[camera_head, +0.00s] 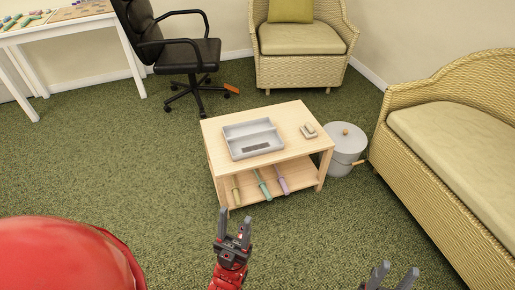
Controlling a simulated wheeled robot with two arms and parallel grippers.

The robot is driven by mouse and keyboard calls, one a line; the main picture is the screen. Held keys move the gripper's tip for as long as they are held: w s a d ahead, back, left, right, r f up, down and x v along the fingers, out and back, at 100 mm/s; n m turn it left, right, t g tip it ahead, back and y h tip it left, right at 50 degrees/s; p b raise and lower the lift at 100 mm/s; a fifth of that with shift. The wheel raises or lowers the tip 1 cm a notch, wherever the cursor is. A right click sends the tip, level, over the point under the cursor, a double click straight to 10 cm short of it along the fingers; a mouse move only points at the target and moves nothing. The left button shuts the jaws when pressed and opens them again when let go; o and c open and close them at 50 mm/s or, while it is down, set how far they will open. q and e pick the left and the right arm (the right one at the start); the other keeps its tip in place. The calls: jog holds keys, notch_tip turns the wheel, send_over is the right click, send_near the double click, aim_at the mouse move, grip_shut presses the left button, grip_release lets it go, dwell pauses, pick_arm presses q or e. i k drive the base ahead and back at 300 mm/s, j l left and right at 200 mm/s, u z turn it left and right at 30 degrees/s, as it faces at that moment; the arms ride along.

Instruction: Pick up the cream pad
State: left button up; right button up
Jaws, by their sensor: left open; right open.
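A small cream pad (308,131) lies on the right part of the top of the low wooden table (290,113). It looks pale with a greyish edge, and it is too small to make out more. My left gripper (234,215) is open and empty, in front of the table's near edge and well apart from the pad. My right gripper (399,268) is open and empty at the bottom right of the view, also far from the pad. Only its fingertips show.
A grey tray (230,131) is on the table, left of the pad. Several coloured rods (262,184) lie on the lower shelf. A grey lidded bin (343,150) stands right of the table, near a wicker sofa (427,200). Green carpet in front is clear.

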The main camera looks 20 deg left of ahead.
aim_at(308, 131)
jog(key=i+l, duration=0.25)
jog(key=i, duration=0.3)
jog(key=i+l+u, duration=0.1)
jog(key=i+l, duration=0.15)
jog(key=i, duration=0.25)
jog(key=i+l+u, duration=0.1)
jog(key=i+l, duration=0.2)
jog(key=i, duration=0.25)
